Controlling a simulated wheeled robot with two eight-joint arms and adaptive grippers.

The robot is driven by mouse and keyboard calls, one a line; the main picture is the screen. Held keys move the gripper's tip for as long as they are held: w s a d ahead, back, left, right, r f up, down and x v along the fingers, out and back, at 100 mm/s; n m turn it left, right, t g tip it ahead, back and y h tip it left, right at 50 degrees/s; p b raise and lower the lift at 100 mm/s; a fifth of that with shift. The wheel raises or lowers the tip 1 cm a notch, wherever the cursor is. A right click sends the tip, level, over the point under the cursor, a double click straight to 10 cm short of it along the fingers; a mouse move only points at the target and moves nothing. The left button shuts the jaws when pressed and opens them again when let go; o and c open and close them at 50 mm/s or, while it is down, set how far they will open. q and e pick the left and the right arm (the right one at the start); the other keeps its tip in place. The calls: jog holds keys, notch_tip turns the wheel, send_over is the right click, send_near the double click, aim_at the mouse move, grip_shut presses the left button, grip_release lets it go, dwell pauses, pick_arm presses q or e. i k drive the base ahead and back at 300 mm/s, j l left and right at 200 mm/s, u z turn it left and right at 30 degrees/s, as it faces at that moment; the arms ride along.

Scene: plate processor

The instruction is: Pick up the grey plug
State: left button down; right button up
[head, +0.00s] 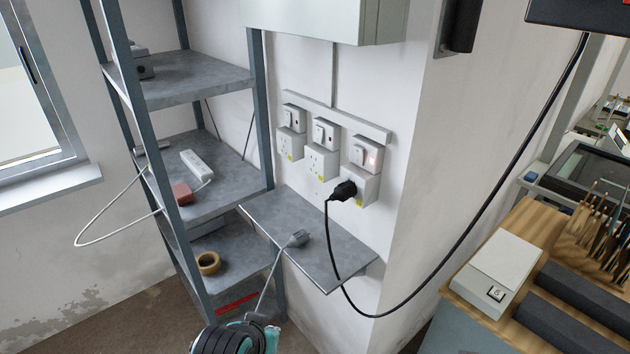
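The grey plug (298,238) lies on the small grey wall shelf (325,250) below the sockets, near the shelf's left front part. Its grey cord (268,290) hangs over the front edge and runs down to a black and teal object (235,339) at the bottom edge, which is cut off. Neither of my grippers is in view. Nothing visible touches the plug.
A black plug (343,191) sits in the right wall socket (359,187); its black cable loops past the shelf's right end. A metal rack (205,75) stands left, holding a power strip (196,165) and tape roll (208,263). A wooden bench (530,225) is right.

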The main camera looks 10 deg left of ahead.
aim_at(298, 239)
jog(key=j+z, duration=0.2)
jog(key=j, duration=0.5)
jog(key=j+z, duration=0.25)
jog(key=j, duration=0.45)
jog(key=k+j+z, duration=0.2)
jog(key=j, duration=0.5)
jog(key=i, duration=0.1)
